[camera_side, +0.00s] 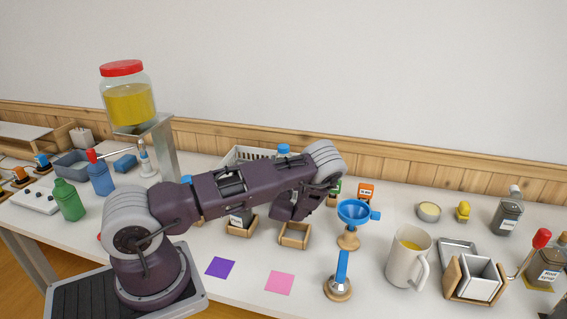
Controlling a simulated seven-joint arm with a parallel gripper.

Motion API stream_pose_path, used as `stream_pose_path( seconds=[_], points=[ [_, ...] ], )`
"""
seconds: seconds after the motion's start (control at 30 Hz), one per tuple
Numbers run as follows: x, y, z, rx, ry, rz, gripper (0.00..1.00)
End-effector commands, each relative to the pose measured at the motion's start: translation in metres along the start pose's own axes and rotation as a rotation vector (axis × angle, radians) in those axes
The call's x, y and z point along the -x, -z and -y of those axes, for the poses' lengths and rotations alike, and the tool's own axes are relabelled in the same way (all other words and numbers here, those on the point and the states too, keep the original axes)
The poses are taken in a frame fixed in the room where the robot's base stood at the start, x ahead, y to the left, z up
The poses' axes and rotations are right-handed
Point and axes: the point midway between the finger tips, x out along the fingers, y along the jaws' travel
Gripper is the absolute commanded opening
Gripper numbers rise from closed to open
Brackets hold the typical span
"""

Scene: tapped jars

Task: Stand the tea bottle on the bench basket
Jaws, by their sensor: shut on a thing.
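The bench basket (243,155), a pale slatted basket, stands at the back of the bench behind my arm, which hides its front. A blue-capped bottle, which I take for the tea bottle (284,149), shows only its top above my arm, at the basket's right end. Its body is hidden, so I cannot tell whether it is in, over or beside the basket. My gripper (289,208) is folded down below my wrist. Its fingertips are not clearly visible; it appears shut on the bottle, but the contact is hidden.
Wooden holders (295,235), a blue funnel on a stand (353,212) and a mug (405,262) stand in front and to the right. A tapped jar of yellow liquid (128,102) stands high at left. Purple (220,267) and pink (279,283) squares lie on clear bench.

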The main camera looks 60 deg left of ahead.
Motion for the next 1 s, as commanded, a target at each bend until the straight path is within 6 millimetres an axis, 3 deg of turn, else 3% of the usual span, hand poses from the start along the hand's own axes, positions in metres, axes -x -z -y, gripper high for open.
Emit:
stream_pose_path(
  seconds=[0.97,1.0],
  points=[
    [-0.0003,0.0087,0.0002,0.000,0.000,0.002,0.00],
    [-0.0003,0.0087,0.0002,0.000,0.000,0.002,0.56]
  ],
)
